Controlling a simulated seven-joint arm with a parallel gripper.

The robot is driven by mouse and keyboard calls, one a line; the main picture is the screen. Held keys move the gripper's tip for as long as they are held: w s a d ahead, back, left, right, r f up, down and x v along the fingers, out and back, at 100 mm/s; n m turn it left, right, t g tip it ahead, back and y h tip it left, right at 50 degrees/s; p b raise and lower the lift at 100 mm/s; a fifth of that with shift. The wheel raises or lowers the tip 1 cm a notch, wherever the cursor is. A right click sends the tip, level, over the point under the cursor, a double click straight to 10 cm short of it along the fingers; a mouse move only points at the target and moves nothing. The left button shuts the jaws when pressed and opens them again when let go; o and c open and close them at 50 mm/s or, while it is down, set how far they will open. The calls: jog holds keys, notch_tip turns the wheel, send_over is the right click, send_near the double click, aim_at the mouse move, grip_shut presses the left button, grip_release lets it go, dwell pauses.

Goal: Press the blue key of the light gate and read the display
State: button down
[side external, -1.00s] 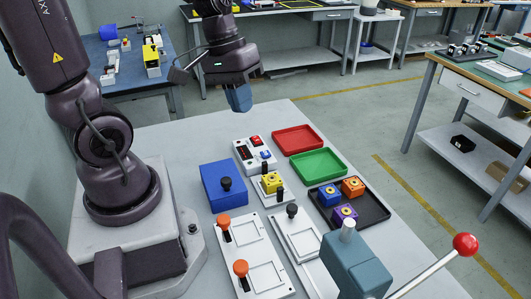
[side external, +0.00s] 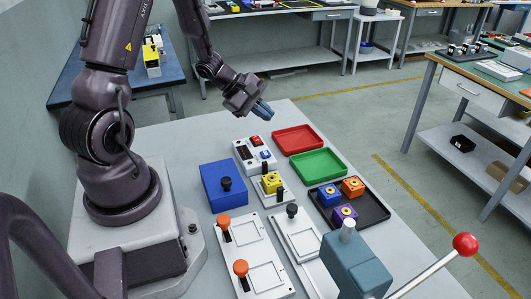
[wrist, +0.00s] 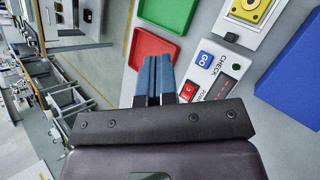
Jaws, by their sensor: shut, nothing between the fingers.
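The light gate (side external: 255,154) is a white box on the grey table, with a dark display, a red switch and a blue key (side external: 265,154). In the wrist view the blue key (wrist: 204,58) is marked GO, beside the word CHECK. The red switch (wrist: 188,91) and the display (wrist: 224,91) are nearer my gripper; the display's reading is too small to tell. My gripper (side external: 266,112) has blue fingers, shut and empty. It is tilted in the air above and behind the light gate, apart from it. In the wrist view the fingertips (wrist: 155,60) lie left of the blue key.
A yellow block (side external: 272,182) sits on a white fixture in front of the light gate. A blue box (side external: 222,188) stands to the left. Red (side external: 298,138) and green (side external: 318,163) trays lie to the right. A black tray (side external: 372,207) holds blue, orange and purple blocks.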

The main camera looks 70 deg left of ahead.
aim_at(265, 154)
jog(key=shift+f, duration=4.4)
jog(key=shift+f, duration=0.4)
jog(key=shift+f, duration=0.4)
jog(key=shift+r, duration=0.8)
jog(key=shift+r, duration=0.1)
jog(key=shift+r, duration=2.45)
